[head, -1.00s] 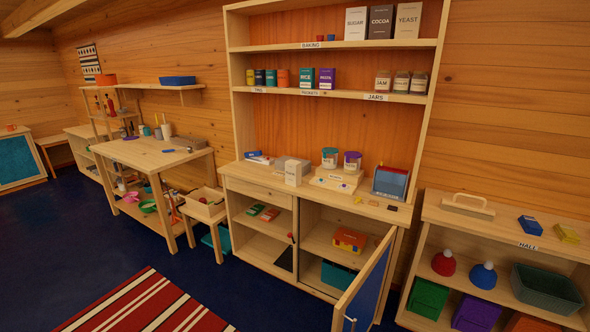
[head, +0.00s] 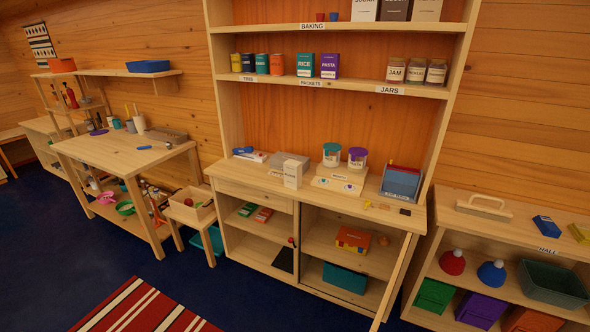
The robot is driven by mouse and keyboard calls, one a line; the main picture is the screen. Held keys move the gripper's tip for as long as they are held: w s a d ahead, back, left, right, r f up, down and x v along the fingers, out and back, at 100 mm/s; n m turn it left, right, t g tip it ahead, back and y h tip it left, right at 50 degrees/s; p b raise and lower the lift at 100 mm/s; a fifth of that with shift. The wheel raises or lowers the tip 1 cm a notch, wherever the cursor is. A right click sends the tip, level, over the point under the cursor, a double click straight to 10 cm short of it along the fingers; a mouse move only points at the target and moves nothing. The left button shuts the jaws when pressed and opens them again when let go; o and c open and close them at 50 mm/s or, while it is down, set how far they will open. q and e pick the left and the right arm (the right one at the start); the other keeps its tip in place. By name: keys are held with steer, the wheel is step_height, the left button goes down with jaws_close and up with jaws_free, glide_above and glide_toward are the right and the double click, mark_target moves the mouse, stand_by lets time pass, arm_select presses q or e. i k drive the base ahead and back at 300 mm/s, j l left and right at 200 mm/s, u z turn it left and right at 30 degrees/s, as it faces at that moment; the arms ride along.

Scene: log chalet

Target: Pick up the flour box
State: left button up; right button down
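No box with a readable flour label shows. A small white box (head: 292,174) stands upright on the counter of the tall cabinet, in front of a grey box (head: 289,160); its print is too small to read, so I cannot tell whether it is the flour box. On the top shelf, labelled BAKING, stand a white box (head: 365,9), a brown box (head: 395,9) and another pale box (head: 428,9), their tops cut off by the picture edge. Neither of my grippers is in view.
The lower cabinet door (head: 396,280) stands open, seen nearly edge-on, sticking out into the floor space. Two lidded jars (head: 331,155) and a blue-grey holder (head: 401,183) share the counter. A small side table (head: 188,212) stands left. Dark floor and a striped rug (head: 145,308) lie in front.

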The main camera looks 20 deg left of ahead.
mark_target(293, 170)
steer(key=i+j+z, duration=0.1)
steer(key=j, duration=0.35)
steer(key=i+j+z, duration=0.1)
steer(key=i+j, duration=0.15)
steer(key=j, duration=0.2)
steer(key=i+j+z, duration=0.1)
steer(key=j, duration=0.35)
steer(key=i+j+z, duration=0.1)
steer(key=j, duration=0.35)
steer(key=i+j+z, duration=0.1)
steer(key=j, duration=0.4)
steer(key=i+j+z, duration=0.1)
steer(key=j, duration=0.35)
steer(key=i, duration=0.1)
